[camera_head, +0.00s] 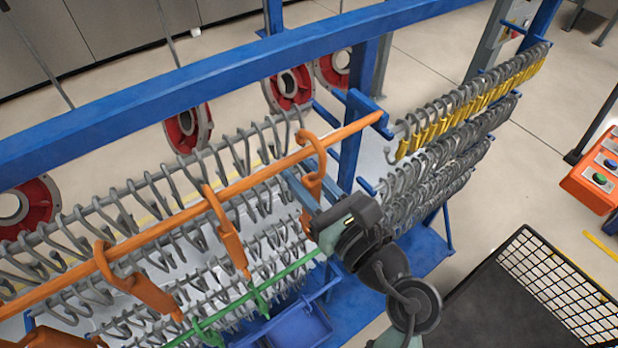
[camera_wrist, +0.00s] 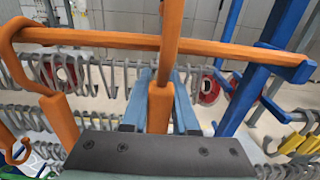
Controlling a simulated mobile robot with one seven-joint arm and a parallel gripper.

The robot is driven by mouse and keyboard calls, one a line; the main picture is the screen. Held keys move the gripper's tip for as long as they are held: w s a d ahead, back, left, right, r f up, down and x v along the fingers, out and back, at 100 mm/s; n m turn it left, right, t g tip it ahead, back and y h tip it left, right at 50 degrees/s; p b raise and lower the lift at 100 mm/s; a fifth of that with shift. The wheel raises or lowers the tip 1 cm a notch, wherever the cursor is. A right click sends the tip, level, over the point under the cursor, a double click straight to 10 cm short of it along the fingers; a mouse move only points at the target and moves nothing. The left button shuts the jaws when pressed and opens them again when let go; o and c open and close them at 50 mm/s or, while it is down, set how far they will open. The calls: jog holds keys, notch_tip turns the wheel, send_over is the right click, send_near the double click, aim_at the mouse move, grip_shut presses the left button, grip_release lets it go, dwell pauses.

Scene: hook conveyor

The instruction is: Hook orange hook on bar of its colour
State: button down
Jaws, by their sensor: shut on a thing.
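My gripper (camera_head: 306,184) is shut on an orange hook (camera_head: 315,160), just below the near side of the orange bar (camera_head: 255,178), towards its right end. The fingers flank the hook's lower block in the wrist view (camera_wrist: 160,103). There the hook's shank (camera_wrist: 171,30) rises across the front of the orange bar (camera_wrist: 110,40), and its top is cut off by the frame. In the head view its curved top lies over the bar; whether it rests on the bar I cannot tell. Other orange hooks (camera_head: 226,232) hang on the bar to the left.
Rails of grey hooks (camera_head: 150,190) stand close behind and below the bar. A green bar (camera_head: 285,271) with green hooks lies lower. A blue post and bracket (camera_head: 368,106) hold the bar's right end. Yellow hooks (camera_head: 470,100) hang farther right.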

jog(key=shift+w+a+f+b, duration=0.2)
jog(key=shift+w+f+b, duration=0.1)
jog(key=shift+f+b, duration=0.2)
jog(key=shift+w+a+f+b, duration=0.25)
jog(key=shift+f+b, duration=0.1)
jog(key=shift+f, duration=0.2)
jog(key=shift+w+a+f+b, duration=0.15)
jog(key=shift+w+f+b, duration=0.15)
jog(key=shift+f+b, duration=0.2)
jog(key=c, duration=0.6)
grip_release()
jog(key=shift+f, duration=0.1)
jog(key=b+v, duration=0.5)
jog(key=v, duration=0.8)
